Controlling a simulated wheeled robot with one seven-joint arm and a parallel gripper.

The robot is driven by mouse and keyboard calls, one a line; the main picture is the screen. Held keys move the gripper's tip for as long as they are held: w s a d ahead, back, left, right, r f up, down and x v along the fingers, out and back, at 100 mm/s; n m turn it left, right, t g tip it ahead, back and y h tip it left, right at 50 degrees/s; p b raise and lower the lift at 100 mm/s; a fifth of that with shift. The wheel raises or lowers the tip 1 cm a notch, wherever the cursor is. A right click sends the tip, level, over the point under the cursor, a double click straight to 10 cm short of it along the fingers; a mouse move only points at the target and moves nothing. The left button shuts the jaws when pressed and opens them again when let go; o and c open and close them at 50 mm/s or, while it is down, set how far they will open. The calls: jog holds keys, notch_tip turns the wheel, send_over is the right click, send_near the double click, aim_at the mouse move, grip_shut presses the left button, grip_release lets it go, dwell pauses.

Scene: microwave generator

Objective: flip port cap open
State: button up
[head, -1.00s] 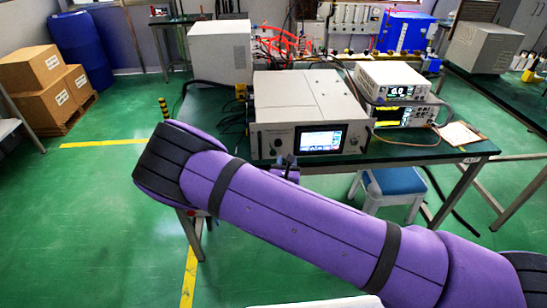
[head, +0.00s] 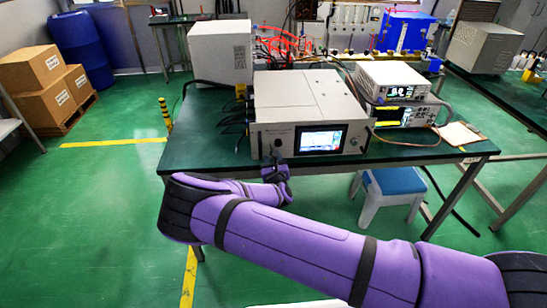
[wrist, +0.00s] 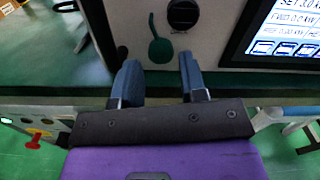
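The microwave generator (head: 305,105) is a beige box on the dark green table. In the wrist view its front panel (wrist: 215,20) shows a round black fitting (wrist: 183,14) and, left of it, a dark green rounded piece (wrist: 160,48) with a thin stem, which looks like the port cap. I cannot tell whether it covers a port. My gripper (wrist: 158,80) is open and empty, its two blue-grey fingers apart below the green piece, not visibly touching it. In the head view my gripper (head: 277,168) is at the table's front edge below the generator's left front.
A lit display (wrist: 280,35) is right of the black fitting. Cables (head: 235,120) lie left of the generator. Stacked instruments (head: 395,95) and a clipboard (head: 460,134) stand to its right. A blue-topped stool (head: 395,182) is under the table.

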jog(key=shift+w, duration=1)
jog(key=c, duration=0.7)
jog(key=shift+o, duration=0.2)
jog(key=shift+m, duration=0.3)
jog(key=shift+a+f+m, duration=0.1)
jog(key=shift+a+m, duration=0.15)
jog(key=shift+m, duration=0.5)
jog(key=shift+a+f+m, duration=0.1)
jog(key=shift+a+m, duration=0.1)
jog(key=shift+m, duration=0.55)
